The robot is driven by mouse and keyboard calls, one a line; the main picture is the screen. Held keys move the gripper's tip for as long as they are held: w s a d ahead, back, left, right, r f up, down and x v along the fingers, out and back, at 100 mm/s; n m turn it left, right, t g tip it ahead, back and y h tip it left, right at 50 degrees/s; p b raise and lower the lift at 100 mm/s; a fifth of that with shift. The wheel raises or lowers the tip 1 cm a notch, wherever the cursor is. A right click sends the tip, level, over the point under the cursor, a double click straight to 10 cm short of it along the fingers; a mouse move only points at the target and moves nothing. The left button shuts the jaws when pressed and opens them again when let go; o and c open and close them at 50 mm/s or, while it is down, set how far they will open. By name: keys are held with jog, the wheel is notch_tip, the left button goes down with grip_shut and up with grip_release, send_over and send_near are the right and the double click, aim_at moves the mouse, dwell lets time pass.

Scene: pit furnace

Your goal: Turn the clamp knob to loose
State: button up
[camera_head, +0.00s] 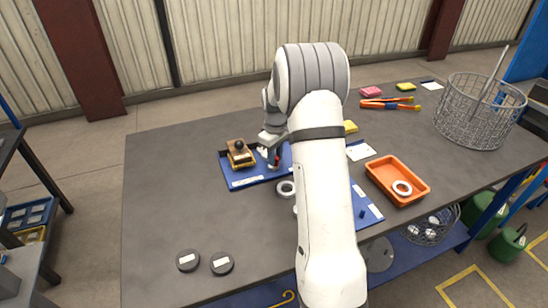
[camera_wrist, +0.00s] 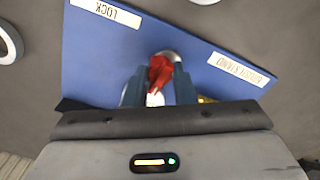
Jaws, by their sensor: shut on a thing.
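The clamp knob (camera_wrist: 159,72) is red and sits on a round metal base on the blue mat (camera_wrist: 110,60). In the wrist view my gripper (camera_wrist: 159,86) has one finger on each side of it and is shut on it. A white part shows just below the red between the fingers. In the head view my gripper (camera_head: 271,152) points down at the mat, and only a small bit of red shows beside it. The knob's setting cannot be read. Labels on the mat read "LOCK" (camera_wrist: 106,12) and, partly legible, "STAND" (camera_wrist: 238,69).
A brass and brown block with a black ball top (camera_head: 240,154) stands close left of my gripper. An orange tray (camera_head: 421,186) and a wire basket (camera_head: 470,118) stand right. The table's left part is clear except two dark discs (camera_head: 188,260).

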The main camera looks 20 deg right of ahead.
jog(key=shift+o, duration=0.5)
jog(key=shift+w+n, duration=0.1)
jog(key=shift+n, duration=1.5)
jog(key=shift+o, duration=0.2)
jog(key=o, duration=0.8)
jog(key=shift+o, duration=0.2)
notch_tip(320, 180, up, 8)
jog(key=shift+f+b, duration=0.25)
jog(key=shift+b, duration=0.2)
jog(key=shift+r, duration=0.2)
